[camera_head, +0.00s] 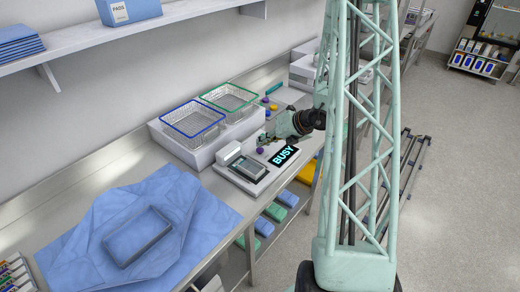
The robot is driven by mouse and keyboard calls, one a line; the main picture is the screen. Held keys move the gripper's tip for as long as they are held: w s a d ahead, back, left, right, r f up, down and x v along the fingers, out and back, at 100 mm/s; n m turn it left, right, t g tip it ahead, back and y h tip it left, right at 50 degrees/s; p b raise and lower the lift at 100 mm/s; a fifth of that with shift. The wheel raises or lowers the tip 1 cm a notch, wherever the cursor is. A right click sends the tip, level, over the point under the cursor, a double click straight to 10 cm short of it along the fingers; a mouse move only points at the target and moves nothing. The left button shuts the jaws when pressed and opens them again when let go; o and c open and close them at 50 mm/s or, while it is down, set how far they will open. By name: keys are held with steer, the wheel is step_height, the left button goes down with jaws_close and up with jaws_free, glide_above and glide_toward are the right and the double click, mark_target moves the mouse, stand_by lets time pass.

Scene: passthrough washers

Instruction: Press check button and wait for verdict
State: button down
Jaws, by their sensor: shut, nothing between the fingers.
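A white checking device (236,180) stands on the steel counter, with a dark-framed tray or window on top. Its black display (284,156) reads "BUSY" in pale letters. My gripper (263,143) is shut and empty. It hangs over the back right part of the device, close behind the display. A small purple spot shows at its tips, and I cannot tell whether it is the button or a loose part. I cannot tell whether the fingertips touch the device.
Two wire baskets, one blue-rimmed (193,121) and one green-rimmed (229,97), sit on a white stand behind the device. A blue drape (80,235) with a shallow tray covers the counter at left. A shelf (120,38) overhangs the back. Several folded packs lie below the counter.

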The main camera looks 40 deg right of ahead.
mark_target(262, 149)
steer(key=shift+r, duration=0.25)
stand_by(0.3)
steer(key=shift+r+p, duration=1.45)
steer(key=shift+r, duration=0.9)
